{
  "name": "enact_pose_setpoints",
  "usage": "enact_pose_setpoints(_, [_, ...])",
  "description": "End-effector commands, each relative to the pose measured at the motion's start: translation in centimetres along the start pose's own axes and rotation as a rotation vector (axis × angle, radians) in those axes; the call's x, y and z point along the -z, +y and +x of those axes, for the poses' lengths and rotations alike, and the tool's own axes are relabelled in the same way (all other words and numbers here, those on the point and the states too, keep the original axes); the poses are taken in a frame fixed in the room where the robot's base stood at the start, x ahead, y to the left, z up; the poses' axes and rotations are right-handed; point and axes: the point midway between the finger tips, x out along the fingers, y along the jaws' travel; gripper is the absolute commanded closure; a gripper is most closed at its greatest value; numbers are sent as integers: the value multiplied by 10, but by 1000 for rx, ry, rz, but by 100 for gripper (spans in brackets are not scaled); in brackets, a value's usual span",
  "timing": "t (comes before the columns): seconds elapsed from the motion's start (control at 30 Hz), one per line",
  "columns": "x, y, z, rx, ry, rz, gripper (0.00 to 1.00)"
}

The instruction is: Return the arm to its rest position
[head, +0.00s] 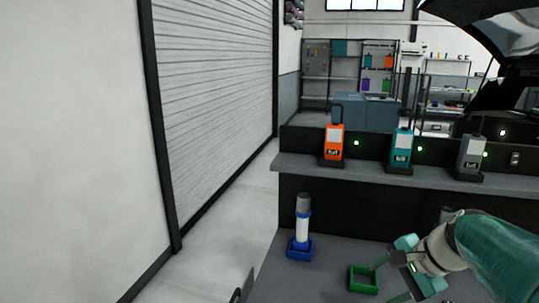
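My arm, teal with a pale wrist, reaches in from the lower right of the head view. My gripper (383,283) is at its end, low over the grey lower bench surface (325,282). Its two fingers point down-left and look spread, with nothing visible between them. One fingertip overlaps the right side of a small green square holder (351,282) in the picture; I cannot tell whether they touch. The green holder looks empty.
A white cylinder (303,230) with a grey top stands upright in a blue holder (300,253). An orange device (333,146), a teal device (401,150) and a grey device (471,155) stand on the raised shelf (365,169). Floor beside the shutter (215,100) is clear.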

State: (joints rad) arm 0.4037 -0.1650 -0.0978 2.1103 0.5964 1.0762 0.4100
Motion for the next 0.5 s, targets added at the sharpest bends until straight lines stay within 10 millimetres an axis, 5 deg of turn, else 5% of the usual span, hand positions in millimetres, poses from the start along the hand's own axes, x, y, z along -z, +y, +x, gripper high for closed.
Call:
enact_pose_setpoints(0.03, [-25, 4, -1, -29, 21, -119, 41])
enact_pose_setpoints(0.2, [-84, 27, -3, -130, 96, -517, 41])
enact_pose_setpoints(0.5, [-142, 71, -8, -261, 243, -1133, 41])
